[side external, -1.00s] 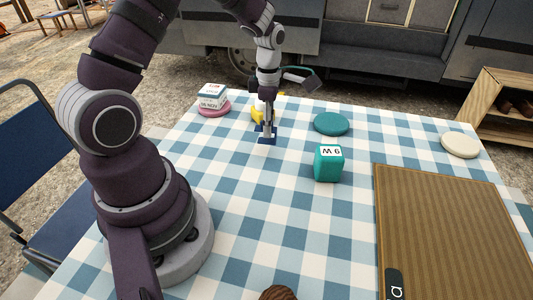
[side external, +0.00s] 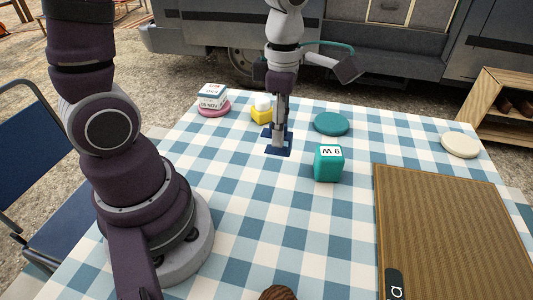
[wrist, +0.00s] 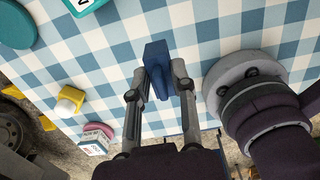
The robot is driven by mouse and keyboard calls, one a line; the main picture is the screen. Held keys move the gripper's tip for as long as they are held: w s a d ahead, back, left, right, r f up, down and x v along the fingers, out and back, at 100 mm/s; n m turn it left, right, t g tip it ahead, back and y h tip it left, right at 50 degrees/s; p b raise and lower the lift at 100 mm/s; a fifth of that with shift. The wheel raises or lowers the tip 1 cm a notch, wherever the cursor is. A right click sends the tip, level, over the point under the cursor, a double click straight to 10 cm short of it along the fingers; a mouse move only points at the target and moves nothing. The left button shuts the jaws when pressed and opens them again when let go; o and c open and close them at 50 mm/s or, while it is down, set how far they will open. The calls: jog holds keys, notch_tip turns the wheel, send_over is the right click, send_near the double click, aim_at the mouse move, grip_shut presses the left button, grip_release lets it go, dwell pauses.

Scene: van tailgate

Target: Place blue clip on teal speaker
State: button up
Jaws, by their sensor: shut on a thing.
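My gripper (side external: 280,143) is shut on the blue clip (wrist: 156,58) and stands over the checked cloth. In the side view the clip (side external: 287,135) shows only in part around the fingertips, and I cannot tell whether it touches the cloth. The top of the speaker is bare. In the wrist view the speaker (wrist: 85,5) is cut off at the top edge.
A flat teal disc (side external: 331,124) lies behind the speaker. A yellow block with a white top (side external: 262,111) is behind my gripper. A small white box (side external: 213,96) sits on a pink disc (side external: 214,110). A cream disc (side external: 461,145) and a ribbed brown board (side external: 450,225) lie right.

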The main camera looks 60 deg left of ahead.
jog(key=w, duration=0.7)
jog(key=w+f, duration=0.1)
jog(key=w, duration=0.3)
jog(key=shift+w+d+f, duration=0.1)
jog(key=shift+w+d, duration=0.25)
jog(key=shift+d, duration=0.05)
jog(key=shift+w+f, duration=0.2)
jog(key=shift+w, duration=0.05)
jog(key=shift+f, duration=1.55)
jog(key=shift+f, duration=0.1)
jog(key=o, duration=0.8)
